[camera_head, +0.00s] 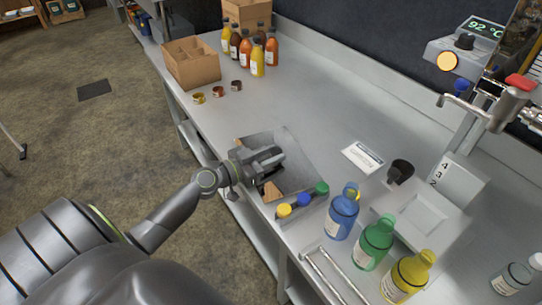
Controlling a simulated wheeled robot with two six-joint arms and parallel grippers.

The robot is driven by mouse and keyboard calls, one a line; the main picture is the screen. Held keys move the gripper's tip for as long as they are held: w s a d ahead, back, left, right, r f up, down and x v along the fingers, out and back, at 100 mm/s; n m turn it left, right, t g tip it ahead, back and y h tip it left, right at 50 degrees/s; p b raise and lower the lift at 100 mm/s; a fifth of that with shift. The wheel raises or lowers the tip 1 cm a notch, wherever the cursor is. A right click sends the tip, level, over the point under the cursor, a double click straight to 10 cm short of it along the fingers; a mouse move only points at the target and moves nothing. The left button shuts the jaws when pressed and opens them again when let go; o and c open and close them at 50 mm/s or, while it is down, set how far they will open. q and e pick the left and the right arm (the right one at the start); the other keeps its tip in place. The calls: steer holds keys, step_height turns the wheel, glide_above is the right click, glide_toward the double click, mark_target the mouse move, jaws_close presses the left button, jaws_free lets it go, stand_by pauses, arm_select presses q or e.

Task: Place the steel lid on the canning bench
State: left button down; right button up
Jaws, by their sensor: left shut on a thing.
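My left gripper (272,158) reaches in over the front edge of the long grey bench (310,100). It is shut on a flat, shiny grey sheet that looks like the steel lid (302,166). The gripper covers part of the lid, and a brown patch shows near its front edge. I cannot tell whether the lid touches the bench or hangs just above it. My right gripper is not in view.
Yellow, blue and green caps (304,200) sit in a row close to the lid. Blue, green and yellow bottles (375,243) stand to the right. A white label card (362,157) lies behind. A cardboard box (192,64) and bottles (257,62) stand far left.

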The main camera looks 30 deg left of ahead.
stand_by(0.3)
arm_select(q)
steer(key=c, duration=1.5)
jaws_free()
steer(key=shift+f, duration=0.1)
steer(key=o, duration=0.4)
steer(key=shift+o, duration=0.2)
